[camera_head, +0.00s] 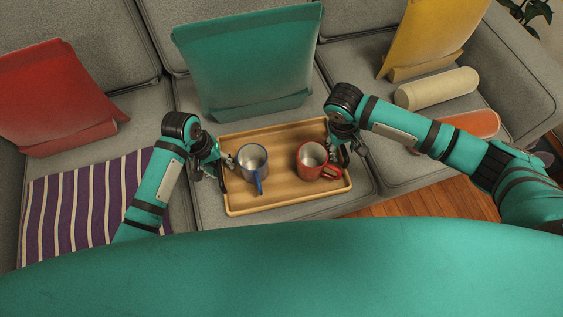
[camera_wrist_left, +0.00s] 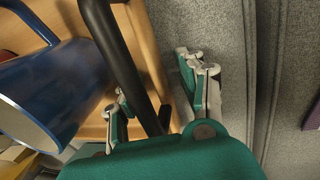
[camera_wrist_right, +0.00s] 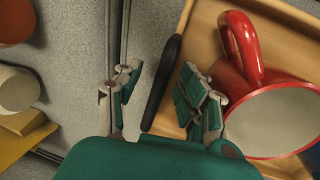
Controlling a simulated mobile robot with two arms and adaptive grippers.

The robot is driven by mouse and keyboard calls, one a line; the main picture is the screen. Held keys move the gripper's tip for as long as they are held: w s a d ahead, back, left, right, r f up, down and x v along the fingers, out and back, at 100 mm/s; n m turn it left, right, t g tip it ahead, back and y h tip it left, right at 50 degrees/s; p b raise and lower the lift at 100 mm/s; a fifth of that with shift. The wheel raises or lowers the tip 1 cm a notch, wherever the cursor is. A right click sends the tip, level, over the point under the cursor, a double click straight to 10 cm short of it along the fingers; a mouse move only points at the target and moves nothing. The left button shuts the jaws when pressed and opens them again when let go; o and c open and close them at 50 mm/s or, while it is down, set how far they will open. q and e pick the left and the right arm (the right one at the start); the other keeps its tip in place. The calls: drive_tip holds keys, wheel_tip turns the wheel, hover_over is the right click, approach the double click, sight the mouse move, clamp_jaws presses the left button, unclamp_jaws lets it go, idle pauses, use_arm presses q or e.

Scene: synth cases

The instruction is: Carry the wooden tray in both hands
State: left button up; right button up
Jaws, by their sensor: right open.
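The wooden tray (camera_head: 278,192) rests on the grey sofa seat, with a blue mug (camera_head: 252,166) and a red mug (camera_head: 314,161) standing on it. My left gripper (camera_head: 212,172) is at the tray's left end. In the left wrist view its fingers stand apart, with the tray's black handle (camera_wrist_left: 125,65) between them and a gap to the right finger. My right gripper (camera_head: 347,151) is at the right end, close to the red mug. In the right wrist view its open fingers (camera_wrist_right: 158,92) stand either side of the other black handle (camera_wrist_right: 163,80), with gaps showing.
A teal cushion (camera_head: 250,60) stands behind the tray. A red cushion (camera_head: 55,95) and a striped purple cloth (camera_head: 75,210) lie left. A yellow cushion (camera_head: 430,35), a cream bolster (camera_head: 437,88) and an orange one (camera_head: 470,124) are right. Wooden floor (camera_head: 430,198) shows in front.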

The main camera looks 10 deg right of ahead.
use_arm(q)
drive_tip(key=shift+c, duration=0.3)
use_arm(e)
drive_tip(key=shift+c, duration=0.4)
use_arm(q)
clamp_jaws()
use_arm(e)
clamp_jaws()
use_arm(q)
drive_tip(key=shift+d+r, duration=0.1)
drive_tip(key=shift+d, duration=0.05)
use_arm(e)
drive_tip(key=shift+a+r, duration=0.1)
